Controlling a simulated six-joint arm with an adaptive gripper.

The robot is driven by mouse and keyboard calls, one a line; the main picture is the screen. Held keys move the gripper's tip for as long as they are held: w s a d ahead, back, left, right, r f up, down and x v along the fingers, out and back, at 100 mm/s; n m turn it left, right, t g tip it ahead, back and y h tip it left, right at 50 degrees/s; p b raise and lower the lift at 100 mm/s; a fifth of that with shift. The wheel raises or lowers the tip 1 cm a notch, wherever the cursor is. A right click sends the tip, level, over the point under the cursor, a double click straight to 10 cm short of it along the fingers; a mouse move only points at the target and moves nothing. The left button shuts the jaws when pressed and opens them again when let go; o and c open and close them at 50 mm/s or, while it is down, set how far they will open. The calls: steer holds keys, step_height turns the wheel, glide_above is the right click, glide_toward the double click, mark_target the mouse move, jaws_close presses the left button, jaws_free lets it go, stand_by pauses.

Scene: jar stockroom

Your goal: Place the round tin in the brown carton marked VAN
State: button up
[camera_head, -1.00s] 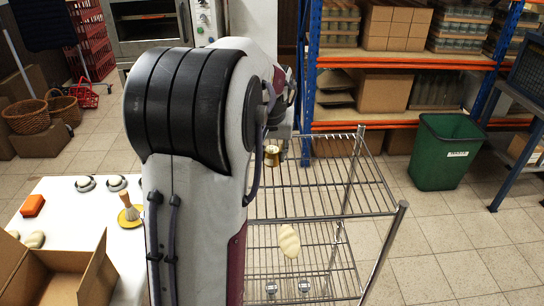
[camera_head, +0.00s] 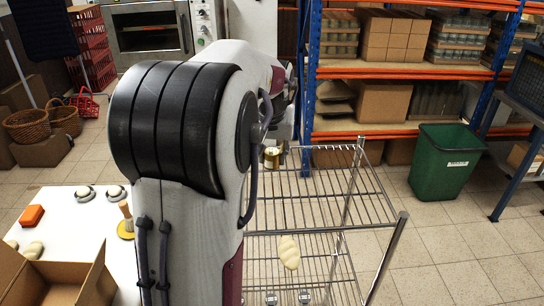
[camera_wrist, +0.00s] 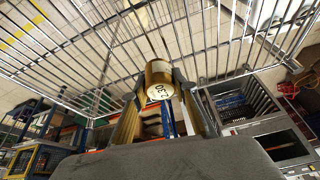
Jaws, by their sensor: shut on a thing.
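The round tin (camera_head: 271,157) is gold with a pale label and shows just past my arm, by the back left of the wire rack's top shelf. In the wrist view the tin (camera_wrist: 159,78) sits between the fingers of my gripper (camera_wrist: 162,98), which is shut on it. The white end with dark figures faces the camera. My arm hides most of the gripper in the head view. An open brown carton (camera_head: 62,284) stands on the white table at lower left, its flaps spread. No VAN mark is readable on it.
The wire rack (camera_head: 325,224) has a pale oblong thing (camera_head: 289,252) on its lower shelf. The white table (camera_head: 70,207) also holds an orange block (camera_head: 32,216) and a wooden-handled yellow tool (camera_head: 126,222). A green bin (camera_head: 445,160) stands right of the rack.

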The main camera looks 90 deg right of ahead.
steer(key=a, duration=0.5)
steer(key=w+a, duration=0.1)
steer(key=a, duration=1.1)
steer(key=shift+w, duration=0.25)
stand_by(0.5)
steer(key=shift+r, duration=2.35)
steer(key=w+d+r+n+t, duration=0.1)
steer(key=w+d+n, duration=0.3)
steer(key=w, duration=1.1)
steer(key=w+d+n+t, duration=0.2)
steer(key=w+d+n, duration=0.1)
steer(key=w, duration=1.2)
steer(key=w+a+n+t+y, duration=0.1)
steer(key=w+a+n, duration=0.2)
steer(key=w+a, duration=0.75)
steer(key=w+a+n+y, duration=0.1)
steer(key=w+a+n, duration=0.25)
steer(key=w, duration=1.35)
step_height(320, 180, down, 28)
steer(key=shift+d+r, duration=0.25)
steer(key=shift+d, duration=0.1)
